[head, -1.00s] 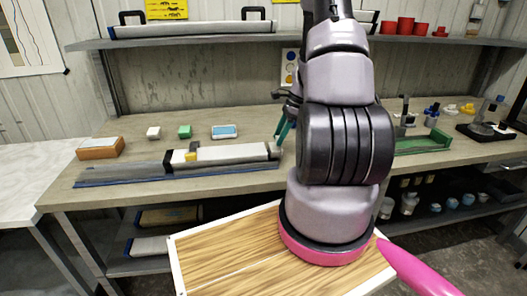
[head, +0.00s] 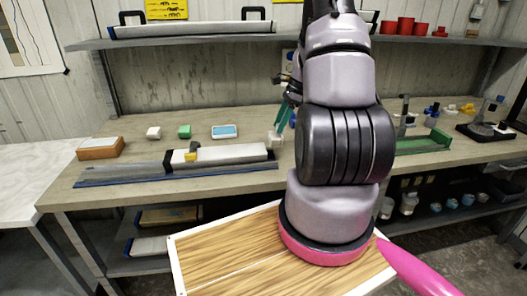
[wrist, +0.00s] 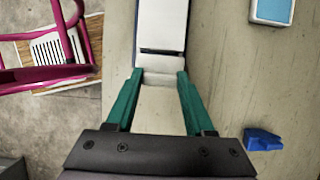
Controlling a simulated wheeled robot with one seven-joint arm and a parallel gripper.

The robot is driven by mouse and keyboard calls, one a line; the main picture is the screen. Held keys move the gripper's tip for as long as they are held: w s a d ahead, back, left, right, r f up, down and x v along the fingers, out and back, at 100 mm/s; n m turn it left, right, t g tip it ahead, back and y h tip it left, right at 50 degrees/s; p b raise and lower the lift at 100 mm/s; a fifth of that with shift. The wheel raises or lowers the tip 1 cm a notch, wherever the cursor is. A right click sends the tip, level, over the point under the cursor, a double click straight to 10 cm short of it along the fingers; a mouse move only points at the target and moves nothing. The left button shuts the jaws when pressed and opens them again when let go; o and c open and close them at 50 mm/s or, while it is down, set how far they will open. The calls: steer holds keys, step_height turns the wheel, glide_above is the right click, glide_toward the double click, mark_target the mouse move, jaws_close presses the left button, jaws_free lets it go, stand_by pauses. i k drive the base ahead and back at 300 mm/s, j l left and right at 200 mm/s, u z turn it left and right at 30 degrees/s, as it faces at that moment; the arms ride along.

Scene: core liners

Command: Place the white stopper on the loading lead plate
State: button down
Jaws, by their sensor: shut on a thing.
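My gripper (head: 281,122) is over the bench near the right end of the long white liner (head: 225,158). Its green fingers are shut on a small white block, the white stopper (head: 275,138), held slightly above the bench. In the wrist view the stopper (wrist: 160,79) sits between the fingertips (wrist: 158,90), in line with the liner (wrist: 160,22) and its dark band. A long grey plate with a blue edge (head: 120,176) lies at the liner's left. I cannot tell for certain which piece is the loading lead plate.
A small yellow-and-grey item (head: 191,153) sits on the liner. A green tray (head: 425,141) lies right of my arm.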

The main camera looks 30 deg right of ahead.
mark_target(123, 172)
steer(key=i+j, duration=0.1)
steer(key=j, duration=0.4)
steer(key=i+j, duration=0.1)
steer(key=j, duration=0.4)
steer(key=i+j, duration=0.1)
steer(key=j, duration=0.4)
steer(key=i+j, duration=0.1)
steer(key=j, duration=0.4)
steer(key=i+j, duration=0.1)
steer(key=j, duration=0.4)
